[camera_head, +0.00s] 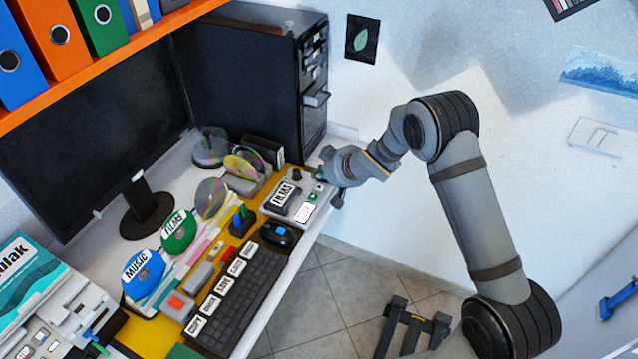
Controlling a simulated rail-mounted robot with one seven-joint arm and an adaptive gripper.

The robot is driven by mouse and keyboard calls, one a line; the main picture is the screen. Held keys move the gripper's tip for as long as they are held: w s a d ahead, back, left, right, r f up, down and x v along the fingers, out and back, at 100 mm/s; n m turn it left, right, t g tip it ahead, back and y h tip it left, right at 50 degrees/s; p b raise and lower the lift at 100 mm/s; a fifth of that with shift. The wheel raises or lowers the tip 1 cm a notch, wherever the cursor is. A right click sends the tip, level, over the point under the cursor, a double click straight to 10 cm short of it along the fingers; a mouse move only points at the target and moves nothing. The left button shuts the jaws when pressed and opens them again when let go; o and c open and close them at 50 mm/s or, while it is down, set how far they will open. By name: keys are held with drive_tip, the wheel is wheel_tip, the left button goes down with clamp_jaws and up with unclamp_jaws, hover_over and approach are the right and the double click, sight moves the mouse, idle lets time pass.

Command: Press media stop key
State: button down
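The markings are too small to read, so I cannot tell which key is media stop. My gripper (326,181) is at the right edge of this box, close to the green part. Its fingers are small and partly hidden by the wrist, and I cannot tell whether it touches the box.
A black keyboard (245,300) with white labelled keys and a dark mouse (279,235) lie left of the box. Discs stand in holders behind. The monitor (90,130) and computer tower (260,80) stand at the back. Free floor (335,290) lies right of the desk.

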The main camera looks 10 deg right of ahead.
sight(320, 189)
drive_tip(key=shift+r+p, duration=0.8)
drive_tip(key=shift+r, duration=0.6)
drive_tip(key=shift+f, duration=0.1)
drive_tip(key=shift+f+b, duration=0.85)
drive_tip(key=shift+d+r+p, duration=0.1)
drive_tip(key=shift+r+p, duration=0.3)
drive_tip(key=shift+p, duration=0.45)
wheel_tip(320, 189, up, 5)
drive_tip(key=p, duration=0.4)
drive_tip(key=shift+f, duration=0.1)
